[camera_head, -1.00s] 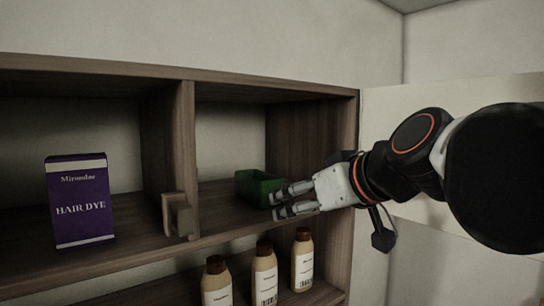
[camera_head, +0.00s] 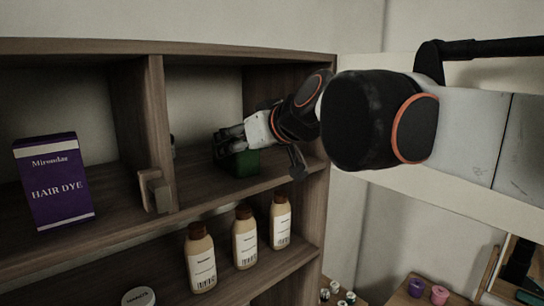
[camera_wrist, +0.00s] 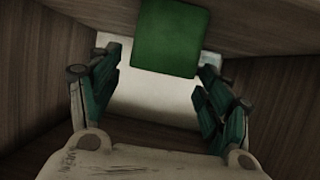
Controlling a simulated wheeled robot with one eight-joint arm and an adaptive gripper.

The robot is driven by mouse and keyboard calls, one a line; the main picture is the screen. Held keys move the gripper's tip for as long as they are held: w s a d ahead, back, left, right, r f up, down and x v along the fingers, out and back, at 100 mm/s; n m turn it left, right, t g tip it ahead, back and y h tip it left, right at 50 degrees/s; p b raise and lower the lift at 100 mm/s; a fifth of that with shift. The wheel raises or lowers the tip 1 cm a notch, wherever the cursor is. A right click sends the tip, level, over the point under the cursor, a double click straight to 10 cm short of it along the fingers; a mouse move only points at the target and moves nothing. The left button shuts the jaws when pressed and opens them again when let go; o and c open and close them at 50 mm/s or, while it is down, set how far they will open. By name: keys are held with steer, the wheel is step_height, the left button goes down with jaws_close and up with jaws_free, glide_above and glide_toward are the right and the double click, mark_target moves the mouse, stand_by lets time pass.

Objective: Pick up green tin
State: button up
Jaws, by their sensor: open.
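The green tin (camera_head: 241,164) stands on the upper shelf in the right compartment, toward its right side. My gripper (camera_head: 226,142) reaches in from the right and is over the upper part of the tin, hiding some of it. In the wrist view the tin (camera_wrist: 170,42) is a plain green block at the top centre. My gripper's fingers (camera_wrist: 160,62) are spread wide on its left and right, with visible gaps on both sides. The gripper is open and holds nothing. Whether a finger touches the tin cannot be told.
The wooden shelf's divider (camera_head: 158,125) stands left of the tin. A purple hair dye box (camera_head: 55,182) is in the left compartment. Several cream bottles, one of them the middle bottle (camera_head: 245,238), stand on the shelf below. A small dark object (camera_head: 172,146) is near the divider.

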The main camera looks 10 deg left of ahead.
steer(key=p+x, duration=0.1)
steer(key=x, duration=0.4)
steer(key=shift+d, duration=0.1)
steer(key=c, duration=1.2)
